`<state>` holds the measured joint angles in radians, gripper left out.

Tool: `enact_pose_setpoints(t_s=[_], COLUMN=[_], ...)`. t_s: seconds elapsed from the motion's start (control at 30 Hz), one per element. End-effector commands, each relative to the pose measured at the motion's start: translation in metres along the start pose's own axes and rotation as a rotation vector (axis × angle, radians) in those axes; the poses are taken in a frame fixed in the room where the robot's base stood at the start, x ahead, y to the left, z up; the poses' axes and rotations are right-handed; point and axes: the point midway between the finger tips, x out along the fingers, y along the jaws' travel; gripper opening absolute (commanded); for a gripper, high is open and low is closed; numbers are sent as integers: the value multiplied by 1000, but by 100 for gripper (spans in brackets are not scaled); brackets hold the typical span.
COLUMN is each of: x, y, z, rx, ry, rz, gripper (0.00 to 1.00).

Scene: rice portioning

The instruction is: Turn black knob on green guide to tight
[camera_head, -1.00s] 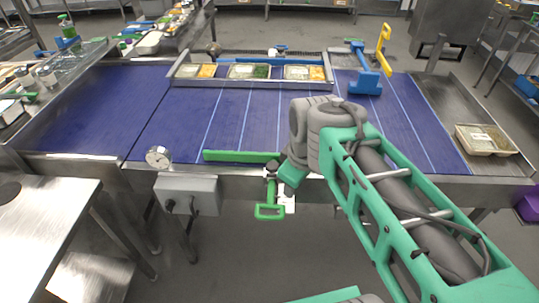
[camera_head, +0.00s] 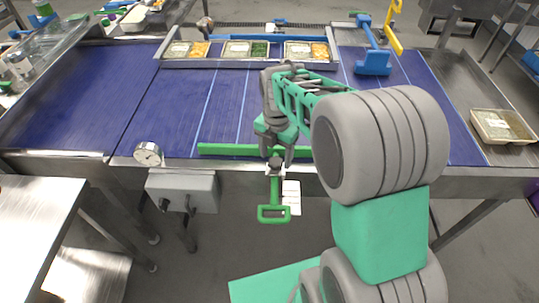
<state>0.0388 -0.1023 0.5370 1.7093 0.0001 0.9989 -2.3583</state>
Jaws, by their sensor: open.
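The green guide (camera_head: 230,149) is a long bar along the near edge of the blue conveyor. A green bracket with a loop handle (camera_head: 274,214) hangs from it below the conveyor's edge. A small dark part, perhaps the black knob (camera_head: 276,160), shows at the top of the bracket, just under my gripper (camera_head: 277,149). My gripper points down at it, its fingers open and small in this view. I cannot tell whether the fingers are around the knob or touch it. My arm hides part of the guide to the right.
The blue conveyor (camera_head: 190,110) carries a rail with several food trays (camera_head: 245,50) at the back. A grey control box (camera_head: 183,190) and round dial (camera_head: 147,153) are left of the bracket.

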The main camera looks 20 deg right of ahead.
Motion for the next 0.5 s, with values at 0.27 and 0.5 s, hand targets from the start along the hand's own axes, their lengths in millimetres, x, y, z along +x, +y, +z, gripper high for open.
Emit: enact_pose_setpoints(t_s=[0.27,0.5], x=[7,7], y=[0,0], z=[0,0], rx=[2,1], ry=[-1,-1], rz=[1,1], gripper=[63,47])
